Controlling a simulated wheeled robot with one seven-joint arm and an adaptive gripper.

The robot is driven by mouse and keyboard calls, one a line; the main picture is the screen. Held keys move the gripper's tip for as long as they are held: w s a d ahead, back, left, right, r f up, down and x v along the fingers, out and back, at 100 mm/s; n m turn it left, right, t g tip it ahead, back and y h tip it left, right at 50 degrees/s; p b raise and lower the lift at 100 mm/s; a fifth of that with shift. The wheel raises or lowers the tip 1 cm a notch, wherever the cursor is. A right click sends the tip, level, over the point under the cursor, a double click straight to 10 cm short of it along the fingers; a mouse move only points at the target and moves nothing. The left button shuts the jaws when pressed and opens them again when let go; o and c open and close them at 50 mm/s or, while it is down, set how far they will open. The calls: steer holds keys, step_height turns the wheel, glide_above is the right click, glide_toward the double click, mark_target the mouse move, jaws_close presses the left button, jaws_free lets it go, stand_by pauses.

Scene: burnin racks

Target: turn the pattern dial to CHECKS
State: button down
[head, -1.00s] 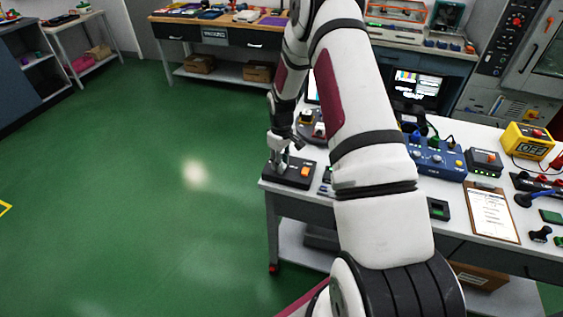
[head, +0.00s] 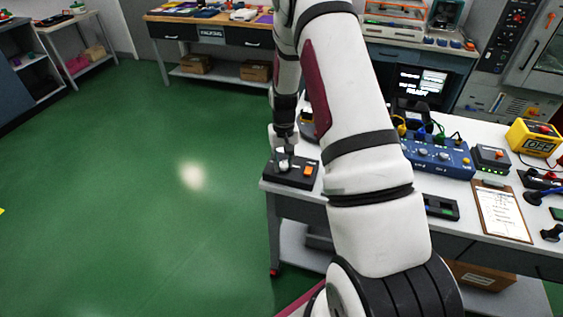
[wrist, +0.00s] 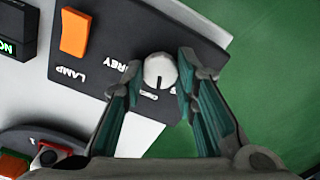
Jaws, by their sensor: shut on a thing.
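The pattern dial is a small round white knob (wrist: 160,70) with a dark pointer line, on a black control box (head: 271,177) at the near left corner of the white bench. My gripper (wrist: 160,66) is shut on the dial, one finger at each side of it, seen in the wrist view. In the head view my gripper (head: 285,160) reaches down onto the box. Lettering ending in "REY" shows beside the knob; other marks around it are partly hidden by my fingers. An orange switch (wrist: 75,33) labelled LAMP sits on the same box.
A monitor (head: 421,82) at the back of the bench shows white text, including READY. A blue box with knobs (head: 437,158), a clipboard (head: 502,213) and a yellow meter (head: 535,138) stand to the right. Open green floor lies left of the bench.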

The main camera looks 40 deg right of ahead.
mark_target(283, 164)
steer(key=shift+m+b, duration=0.7)
steer(key=shift+m, duration=1.1)
steer(key=c, duration=1.2)
jaws_free()
steer(key=shift+c, duration=0.2)
steer(key=shift+r, duration=0.15)
step_height(283, 164, up, 12)
steer(key=shift+a, duration=0.1)
